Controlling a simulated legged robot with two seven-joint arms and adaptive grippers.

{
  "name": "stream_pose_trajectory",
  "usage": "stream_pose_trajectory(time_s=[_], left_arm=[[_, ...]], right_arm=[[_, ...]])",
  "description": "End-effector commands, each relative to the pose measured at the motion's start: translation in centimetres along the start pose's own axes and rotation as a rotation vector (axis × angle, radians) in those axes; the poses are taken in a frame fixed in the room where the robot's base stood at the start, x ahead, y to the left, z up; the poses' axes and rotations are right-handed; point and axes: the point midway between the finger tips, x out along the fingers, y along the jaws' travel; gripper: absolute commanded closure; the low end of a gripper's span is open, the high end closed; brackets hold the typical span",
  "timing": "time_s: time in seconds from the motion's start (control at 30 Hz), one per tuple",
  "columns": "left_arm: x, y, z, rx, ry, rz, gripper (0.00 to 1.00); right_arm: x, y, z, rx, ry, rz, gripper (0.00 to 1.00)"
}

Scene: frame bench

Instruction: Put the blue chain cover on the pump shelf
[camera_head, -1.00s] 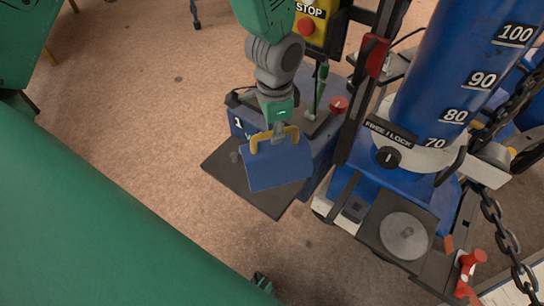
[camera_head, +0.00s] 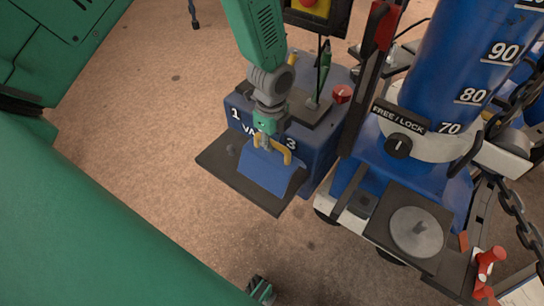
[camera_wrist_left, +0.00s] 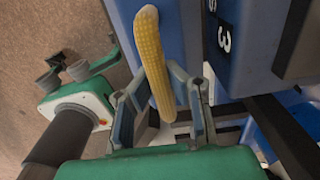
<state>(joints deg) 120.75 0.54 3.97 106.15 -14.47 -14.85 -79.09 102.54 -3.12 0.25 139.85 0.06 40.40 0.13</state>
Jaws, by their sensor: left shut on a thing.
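The blue chain cover (camera_head: 266,174) has a yellow handle (camera_head: 288,154), which also shows in the left wrist view (camera_wrist_left: 158,70). My left gripper (camera_head: 264,142) is shut on this handle. The cover hangs below the gripper, over the black pump shelf (camera_head: 222,168) in front of the blue pump box (camera_head: 310,150). Its lower edge looks close to the shelf; I cannot tell if it touches. The cover hides part of the shelf. My right gripper (camera_head: 262,290) shows only a small part at the bottom edge of the head view; its jaw state is unclear.
A red knob (camera_head: 342,94) and a green-handled lever (camera_head: 323,68) stand on the pump box. To the right are a blue cylinder (camera_head: 460,60), a FREE/LOCK knob (camera_head: 398,146), a grey round plate (camera_head: 417,232) and a hanging chain (camera_head: 515,205). Bare floor lies left of the shelf.

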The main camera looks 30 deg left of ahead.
Motion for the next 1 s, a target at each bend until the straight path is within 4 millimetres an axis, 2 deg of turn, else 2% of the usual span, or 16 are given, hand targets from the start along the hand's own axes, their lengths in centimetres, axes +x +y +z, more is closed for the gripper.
stream_pose_trajectory(time_s=[0.23,0.47,0.83,0.9,0.93,1.0], left_arm=[[1.8,-0.1,0.0,-0.001,0.000,-0.003,1.00],[4.7,-0.1,-0.1,-0.001,-0.001,-0.001,1.00],[5.0,-0.1,0.0,-0.002,0.000,-0.003,1.00],[5.0,0.0,0.0,-0.002,0.000,-0.001,0.75],[5.0,0.0,0.0,-0.002,0.000,0.000,0.72],[5.0,0.0,0.0,-0.002,0.000,0.000,0.72]], right_arm=[[0.5,0.0,0.0,0.000,0.000,0.000,1.00],[1.4,0.0,0.1,0.000,0.000,0.000,1.00],[1.4,0.0,0.1,0.000,0.000,0.000,1.00],[1.4,0.0,0.1,0.000,0.000,0.000,1.00],[1.4,0.0,0.1,0.000,0.000,0.000,1.00],[1.4,0.0,0.1,0.000,0.000,0.000,1.00]])
